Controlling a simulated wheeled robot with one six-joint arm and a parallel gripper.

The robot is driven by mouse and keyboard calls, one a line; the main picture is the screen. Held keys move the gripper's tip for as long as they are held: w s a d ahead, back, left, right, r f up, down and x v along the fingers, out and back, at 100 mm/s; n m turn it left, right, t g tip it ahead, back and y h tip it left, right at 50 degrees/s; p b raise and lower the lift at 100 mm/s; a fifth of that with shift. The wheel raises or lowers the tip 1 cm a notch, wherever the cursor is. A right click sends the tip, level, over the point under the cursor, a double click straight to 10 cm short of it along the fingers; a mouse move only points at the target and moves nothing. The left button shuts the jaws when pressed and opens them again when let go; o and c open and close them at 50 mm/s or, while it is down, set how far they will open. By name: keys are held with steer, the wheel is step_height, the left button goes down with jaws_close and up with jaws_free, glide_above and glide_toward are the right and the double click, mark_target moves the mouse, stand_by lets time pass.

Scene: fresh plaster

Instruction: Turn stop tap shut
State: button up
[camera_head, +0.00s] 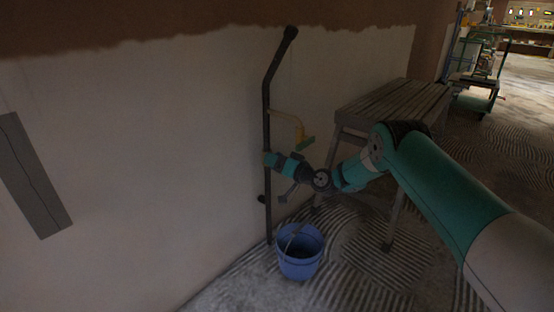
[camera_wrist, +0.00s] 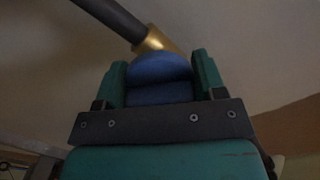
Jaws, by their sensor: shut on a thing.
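The stop tap shows close up in the wrist view, with a rounded blue handle (camera_wrist: 158,76) in front of a brass body (camera_wrist: 154,41) on a dark pipe (camera_wrist: 108,15). My gripper (camera_wrist: 160,82) has a green finger on each side of the blue handle and is shut on it. In the head view my gripper (camera_head: 268,159) reaches the dark upright pipe (camera_head: 267,205) along the plastered wall. There the handle is too small and too covered by my gripper to make out.
A blue bucket (camera_head: 299,263) stands on the ridged floor below. A wooden bench (camera_head: 395,103) stands close behind my arm. A grey strip (camera_head: 35,180) is on the wall at left.

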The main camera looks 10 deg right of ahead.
steer(key=m+p, duration=0.1)
steer(key=m, duration=0.4)
steer(key=shift+d+r+m, duration=0.1)
steer(key=shift+m, duration=0.2)
steer(key=m+p, duration=0.1)
steer(key=m, duration=0.4)
steer(key=shift+m, duration=0.3)
steer(key=o, duration=0.8)
steer(key=shift+o, duration=0.2)
steer(key=p+v, duration=1.7)
steer(key=p, duration=0.3)
steer(key=shift+s+d, duration=0.1)
steer(key=shift+d, duration=0.05)
